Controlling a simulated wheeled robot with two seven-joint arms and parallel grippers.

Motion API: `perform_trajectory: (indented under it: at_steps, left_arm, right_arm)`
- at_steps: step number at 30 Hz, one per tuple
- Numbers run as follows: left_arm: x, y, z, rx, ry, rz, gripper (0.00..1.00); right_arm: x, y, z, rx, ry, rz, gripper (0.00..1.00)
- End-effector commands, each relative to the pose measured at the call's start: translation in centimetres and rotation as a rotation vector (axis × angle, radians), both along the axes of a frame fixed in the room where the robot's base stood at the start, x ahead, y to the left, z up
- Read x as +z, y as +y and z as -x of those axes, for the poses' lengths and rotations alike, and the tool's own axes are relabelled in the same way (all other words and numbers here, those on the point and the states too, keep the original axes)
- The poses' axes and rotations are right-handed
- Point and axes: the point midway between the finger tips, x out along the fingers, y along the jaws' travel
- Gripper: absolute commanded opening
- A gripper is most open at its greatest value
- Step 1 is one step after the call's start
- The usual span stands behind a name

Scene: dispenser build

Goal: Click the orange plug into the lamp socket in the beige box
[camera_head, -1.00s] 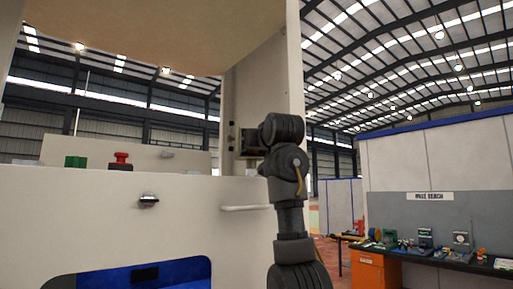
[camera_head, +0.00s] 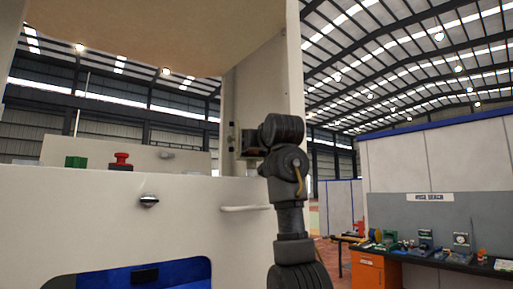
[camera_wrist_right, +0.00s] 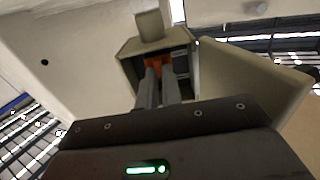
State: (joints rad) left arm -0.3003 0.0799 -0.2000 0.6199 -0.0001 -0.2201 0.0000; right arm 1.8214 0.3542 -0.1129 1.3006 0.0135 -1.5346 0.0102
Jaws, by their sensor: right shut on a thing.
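In the right wrist view, the fingers of my right gripper (camera_wrist_right: 162,82) reach into the open beige box (camera_wrist_right: 125,62). They are shut on the orange plug (camera_wrist_right: 156,62), which shows at their tips inside the box. The lamp socket is hidden behind the plug and fingers, so I cannot tell whether the plug is seated. In the head view, my right arm's dark wrist stands in front of the machine wall and hides the gripper. My left gripper is not in view.
The box's open lid (camera_wrist_right: 255,80) stands to the right of my fingers. In the head view, a white handle (camera_head: 245,208), a red button (camera_head: 121,160) and a green block (camera_head: 76,162) are on the machine. A cluttered workbench (camera_head: 440,256) stands at right.

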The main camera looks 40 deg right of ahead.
Motion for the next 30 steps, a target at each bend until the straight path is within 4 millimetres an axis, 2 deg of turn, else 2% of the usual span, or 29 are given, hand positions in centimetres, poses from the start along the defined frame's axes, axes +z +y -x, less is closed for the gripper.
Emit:
perform_trajectory:
  at_steps: [30]
  left_arm:
    - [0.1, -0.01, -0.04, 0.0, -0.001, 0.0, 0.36]
  right_arm:
    - [0.05, -0.21, -0.52, 0.0, -0.001, 0.0, 0.0]
